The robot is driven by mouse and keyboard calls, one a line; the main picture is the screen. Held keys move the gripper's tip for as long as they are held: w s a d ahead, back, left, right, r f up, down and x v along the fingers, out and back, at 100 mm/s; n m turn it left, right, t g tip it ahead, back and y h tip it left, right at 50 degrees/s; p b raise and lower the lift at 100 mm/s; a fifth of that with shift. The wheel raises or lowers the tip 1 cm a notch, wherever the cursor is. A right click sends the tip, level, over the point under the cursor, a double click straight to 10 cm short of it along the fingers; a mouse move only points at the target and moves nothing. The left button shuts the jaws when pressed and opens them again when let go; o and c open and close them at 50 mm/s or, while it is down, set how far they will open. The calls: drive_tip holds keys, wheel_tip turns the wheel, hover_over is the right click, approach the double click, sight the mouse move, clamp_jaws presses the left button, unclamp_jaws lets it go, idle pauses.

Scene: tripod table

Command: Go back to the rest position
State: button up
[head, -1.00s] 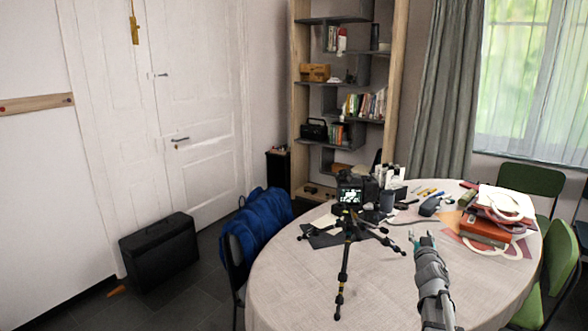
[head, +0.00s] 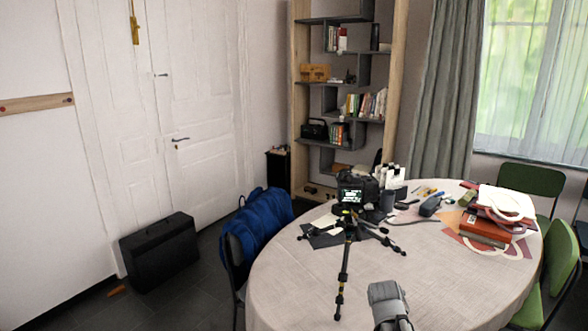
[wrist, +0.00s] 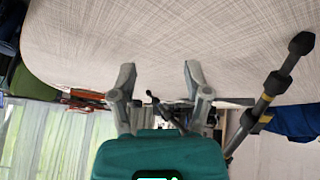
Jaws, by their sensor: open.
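My gripper (wrist: 159,76) shows in the wrist view with its two grey fingers apart and nothing between them. In the head view only a grey part of my arm (head: 388,302) shows, low at the table's near side; the gripper itself is not visible there. The round table (head: 400,265) has a pale cloth. A black tripod (head: 346,250) with a camera (head: 355,190) on it stands upright on the table. In the wrist view, which looks upside down, a tripod leg (wrist: 262,105) runs at the right, apart from the fingers.
Red boxes or folders (head: 485,228) with a white bag (head: 508,201) lie at the table's right. Small tools lie at the back. A chair with a blue jacket (head: 262,222) stands at the left, green chairs (head: 531,180) at the right. The table's near part is clear cloth.

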drive_tip(key=s+a+f+n+g+y, duration=0.25)
drive_tip(key=s+a+g, duration=0.35)
drive_tip(key=s+a, duration=0.45)
wheel_tip(320, 180, up, 13)
drive_tip(key=p, duration=1.3)
drive_tip(key=shift+s+d+t+y, duration=0.3)
drive_tip(key=shift+d+y, duration=0.05)
drive_tip(key=shift+d, duration=0.1)
